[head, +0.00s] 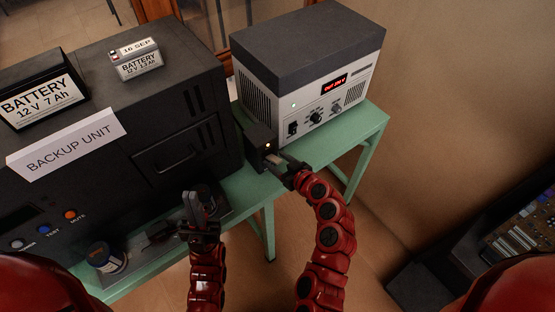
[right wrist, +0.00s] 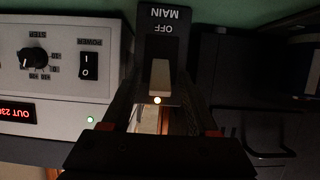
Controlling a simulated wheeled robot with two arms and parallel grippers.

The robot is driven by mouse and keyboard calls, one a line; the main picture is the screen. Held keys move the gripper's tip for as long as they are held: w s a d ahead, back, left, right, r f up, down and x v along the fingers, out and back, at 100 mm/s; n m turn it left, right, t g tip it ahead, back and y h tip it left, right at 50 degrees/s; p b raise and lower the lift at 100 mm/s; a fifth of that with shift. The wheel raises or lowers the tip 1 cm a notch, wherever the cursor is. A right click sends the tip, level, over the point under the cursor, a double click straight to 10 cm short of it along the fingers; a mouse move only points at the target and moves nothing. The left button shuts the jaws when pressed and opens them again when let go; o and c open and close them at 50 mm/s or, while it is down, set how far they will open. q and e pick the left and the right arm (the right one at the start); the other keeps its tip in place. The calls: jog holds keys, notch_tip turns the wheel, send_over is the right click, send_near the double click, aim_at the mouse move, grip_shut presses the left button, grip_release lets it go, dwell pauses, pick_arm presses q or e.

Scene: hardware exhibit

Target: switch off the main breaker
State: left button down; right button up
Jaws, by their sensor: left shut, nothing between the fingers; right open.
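The main breaker (head: 257,138) is a small black box between the backup unit and the grey power supply. In the right wrist view its panel (right wrist: 166,28) shows upside down, marked MAIN and OFF. Its pale lever (right wrist: 160,78) stands below the word OFF in that picture, with a lit lamp (right wrist: 157,100) at its end. My right gripper (head: 279,167) is open right at the breaker's front. The lever appears between its fingers (right wrist: 161,88); contact cannot be told. My left gripper (head: 194,207) is shut and empty, in front of the backup unit.
The black backup unit (head: 185,155) carries batteries (head: 136,61) and stands left of the breaker. The power supply (head: 305,95), with a lit display, stands right. Both are on a green table (head: 360,135).

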grip_shut()
dwell(1.4)
